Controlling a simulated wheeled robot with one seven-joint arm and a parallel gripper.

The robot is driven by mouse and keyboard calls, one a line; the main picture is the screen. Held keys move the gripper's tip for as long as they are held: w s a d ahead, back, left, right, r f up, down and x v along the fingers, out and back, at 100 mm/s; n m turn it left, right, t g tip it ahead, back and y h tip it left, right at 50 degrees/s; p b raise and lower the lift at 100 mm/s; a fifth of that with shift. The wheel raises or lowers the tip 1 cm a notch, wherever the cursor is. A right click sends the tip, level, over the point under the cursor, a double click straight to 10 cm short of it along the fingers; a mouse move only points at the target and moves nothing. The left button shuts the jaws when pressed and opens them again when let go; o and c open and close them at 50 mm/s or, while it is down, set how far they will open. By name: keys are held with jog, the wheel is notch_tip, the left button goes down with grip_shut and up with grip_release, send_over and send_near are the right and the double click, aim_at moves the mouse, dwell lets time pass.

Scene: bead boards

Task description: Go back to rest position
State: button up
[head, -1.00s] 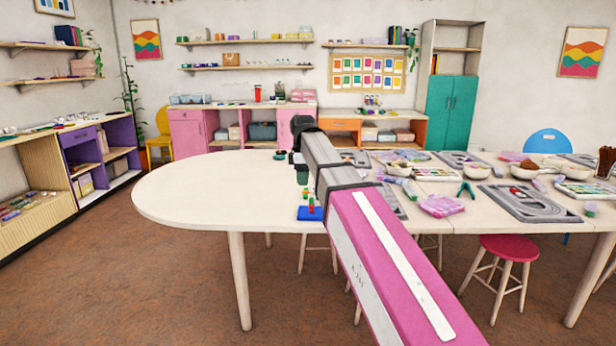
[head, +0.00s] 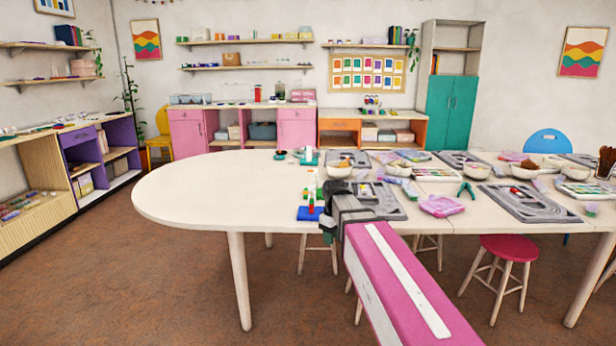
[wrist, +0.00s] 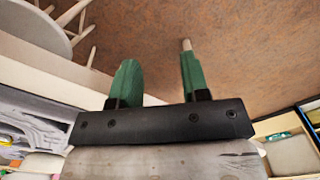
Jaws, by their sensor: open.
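My gripper shows in the wrist view with two green fingers (wrist: 156,85) held well apart and nothing between them. Brown floor lies behind the fingers in that view. In the head view my pink and grey arm reaches from the bottom right to the front edge of the white table (head: 205,195). The gripper end there is dark and small near the table edge, and its fingers are hard to make out.
A blue base with small coloured pieces (head: 310,213) stands on the table just left of my arm. Grey bead boards (head: 530,203), bowls and a pink packet (head: 441,206) crowd the right side. The table's left end is clear. A red stool (head: 508,247) stands in front.

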jog(key=s+d+f+m, duration=0.4)
jog(key=s+d+f, duration=0.1)
jog(key=s+f, duration=0.2)
jog(key=s+d+f+m, duration=0.5)
jog(key=s+f, duration=0.1)
jog(key=f, duration=0.4)
jog(key=shift+s+d+f+m, duration=0.15)
jog(key=shift+s+f+m, duration=0.1)
jog(key=shift+s+m, duration=0.1)
dwell(0.7)
